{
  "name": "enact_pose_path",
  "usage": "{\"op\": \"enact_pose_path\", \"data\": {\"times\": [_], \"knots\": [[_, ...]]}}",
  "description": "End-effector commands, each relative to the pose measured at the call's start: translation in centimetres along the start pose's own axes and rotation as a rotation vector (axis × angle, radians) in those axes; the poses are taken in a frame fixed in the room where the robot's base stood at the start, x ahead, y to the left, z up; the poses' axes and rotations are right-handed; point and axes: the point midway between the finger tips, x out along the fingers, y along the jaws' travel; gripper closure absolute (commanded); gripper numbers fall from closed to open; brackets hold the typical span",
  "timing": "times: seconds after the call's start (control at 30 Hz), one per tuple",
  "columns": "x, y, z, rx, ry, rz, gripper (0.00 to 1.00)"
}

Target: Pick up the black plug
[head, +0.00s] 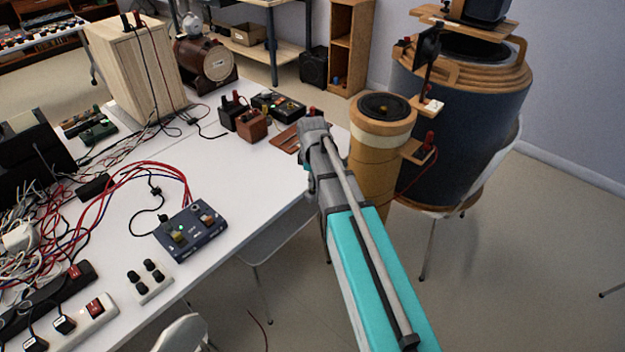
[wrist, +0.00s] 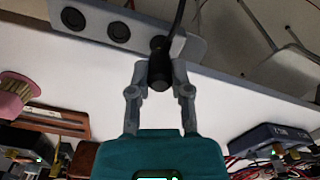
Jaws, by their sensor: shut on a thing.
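The black plug (wrist: 158,66) with its dark cable is between the fingers of my gripper (wrist: 159,78) in the wrist view. The gripper is shut on it. A grey panel (wrist: 150,35) with round black sockets lies just beyond the plug; I cannot tell whether the plug touches it. In the head view my gripper (head: 313,124) is over the right edge of the white table (head: 225,185), and the plug is hidden there.
A blue box (head: 190,230) with red cables and a small white block with black knobs (head: 149,281) are on the table. Brown blocks (head: 251,124) and a black box (head: 279,106) stand left of the gripper. A wooden cylinder (head: 378,150) stands close on the right.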

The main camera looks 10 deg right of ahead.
Motion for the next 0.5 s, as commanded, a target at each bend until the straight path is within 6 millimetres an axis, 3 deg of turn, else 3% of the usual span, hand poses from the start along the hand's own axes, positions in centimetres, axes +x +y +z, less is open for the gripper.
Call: {"op": "enact_pose_path", "data": {"times": [0.1, 0.5], "knots": [[-1.7, 0.0, 0.0, 0.0, 0.0, 0.0, 1.0], [-6.4, -3.9, 1.6, -0.001, 0.0, 0.0, 1.0]]}}
